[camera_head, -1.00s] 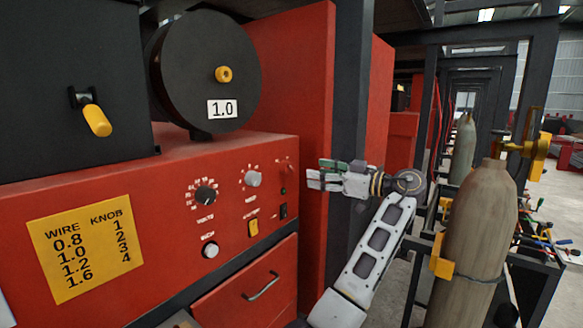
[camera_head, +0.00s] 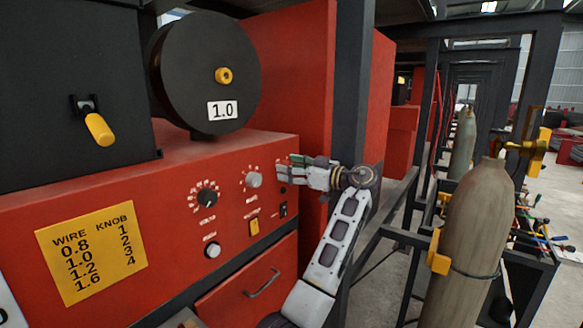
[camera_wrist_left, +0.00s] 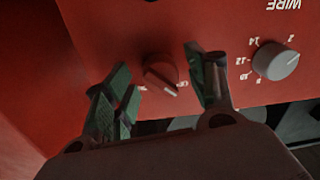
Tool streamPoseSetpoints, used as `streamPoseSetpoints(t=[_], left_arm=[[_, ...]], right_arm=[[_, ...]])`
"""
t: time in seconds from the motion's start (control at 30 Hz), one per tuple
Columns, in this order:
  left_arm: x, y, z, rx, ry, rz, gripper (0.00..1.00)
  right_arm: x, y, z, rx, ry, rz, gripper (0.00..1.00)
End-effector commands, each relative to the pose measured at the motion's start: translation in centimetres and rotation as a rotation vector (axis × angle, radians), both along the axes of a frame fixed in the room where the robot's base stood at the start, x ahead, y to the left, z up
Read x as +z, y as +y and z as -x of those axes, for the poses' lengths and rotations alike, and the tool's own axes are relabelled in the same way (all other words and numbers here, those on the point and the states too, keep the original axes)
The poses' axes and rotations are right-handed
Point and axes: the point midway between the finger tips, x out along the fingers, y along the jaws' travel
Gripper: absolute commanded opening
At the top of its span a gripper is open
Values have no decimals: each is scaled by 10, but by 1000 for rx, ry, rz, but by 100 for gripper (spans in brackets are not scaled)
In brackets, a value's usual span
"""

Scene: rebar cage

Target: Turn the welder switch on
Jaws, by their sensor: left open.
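The red welder panel (camera_head: 110,215) fills the left of the head view. A small red rotary switch (camera_wrist_left: 161,73) shows in the wrist view, with a pale mark on its lower right edge. Its labels are too blurred to read. In the wrist view my left gripper (camera_wrist_left: 157,72) is open, with one green-padded finger on each side of the switch. I cannot tell whether either finger touches it. My right gripper is not in view.
A grey knob (camera_wrist_left: 276,61) lies close to the fingers in the wrist view. The panel also has a black knob (camera_head: 207,198), a yellow switch (camera_head: 254,226) and a black rocker (camera_head: 283,210). A dark post (camera_head: 354,85) and a gas cylinder (camera_head: 472,235) stand to the right.

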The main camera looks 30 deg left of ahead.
Motion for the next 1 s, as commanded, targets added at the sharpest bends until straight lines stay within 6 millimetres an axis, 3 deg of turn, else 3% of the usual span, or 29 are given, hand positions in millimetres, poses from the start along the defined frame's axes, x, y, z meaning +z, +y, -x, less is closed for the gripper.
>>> streamPoseSetpoints(t=[0.23,0.57,1.0], left_arm=[[0,0,0,0,0,0,53],[0,0,0,-1,0,0,11],[0,0,0,0,51,-5,10]], right_arm=[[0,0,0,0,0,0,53],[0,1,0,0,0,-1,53],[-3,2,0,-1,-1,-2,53]])
